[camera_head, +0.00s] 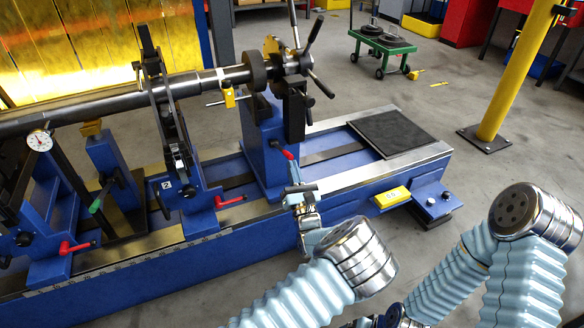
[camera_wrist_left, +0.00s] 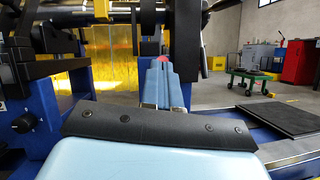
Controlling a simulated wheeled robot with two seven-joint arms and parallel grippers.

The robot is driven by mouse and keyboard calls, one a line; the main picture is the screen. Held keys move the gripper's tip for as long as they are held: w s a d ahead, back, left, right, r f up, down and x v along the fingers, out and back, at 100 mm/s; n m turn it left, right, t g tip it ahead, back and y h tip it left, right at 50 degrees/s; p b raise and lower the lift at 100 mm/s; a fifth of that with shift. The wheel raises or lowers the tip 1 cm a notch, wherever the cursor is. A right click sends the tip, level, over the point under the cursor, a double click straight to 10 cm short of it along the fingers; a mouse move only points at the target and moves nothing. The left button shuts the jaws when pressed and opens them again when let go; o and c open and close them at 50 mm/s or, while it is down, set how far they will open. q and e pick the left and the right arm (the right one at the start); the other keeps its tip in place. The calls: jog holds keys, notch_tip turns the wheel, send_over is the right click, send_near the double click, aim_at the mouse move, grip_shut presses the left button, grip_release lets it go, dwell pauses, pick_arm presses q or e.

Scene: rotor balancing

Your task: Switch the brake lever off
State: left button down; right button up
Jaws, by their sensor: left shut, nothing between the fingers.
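A short lever with a red grip (camera_head: 288,154) sticks out low on the blue headstock (camera_head: 262,150), tilted down to the right; I take it as the brake lever. My left gripper (camera_head: 293,186) is shut and empty just in front of and below the red grip. In the left wrist view the closed fingers (camera_wrist_left: 164,82) point at the headstock, with a bit of the red grip (camera_wrist_left: 163,59) showing just past their tips. I cannot tell whether they touch. Most of the lever is hidden there. My right gripper is out of view.
Other red handles (camera_head: 230,201) sit on the blue stands, and a green-tipped lever (camera_head: 96,205) is at the left. A long grey shaft (camera_head: 120,100) runs above. A yellow block (camera_head: 391,197) is at the bed's front edge. A black mat (camera_head: 392,131) covers the bed's right end.

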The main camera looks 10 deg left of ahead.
pick_arm(q)
jog(key=shift+w+a+r+p, duration=0.2)
jog(key=shift+r+p, duration=0.3)
jog(key=shift+r, duration=0.4)
jog(key=shift+w+a+r+p, duration=0.1)
jog(key=shift+w+r+p, duration=0.1)
jog(key=shift+r+p, duration=0.5)
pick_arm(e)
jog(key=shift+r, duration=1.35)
pick_arm(q)
jog(key=shift+r, duration=0.3)
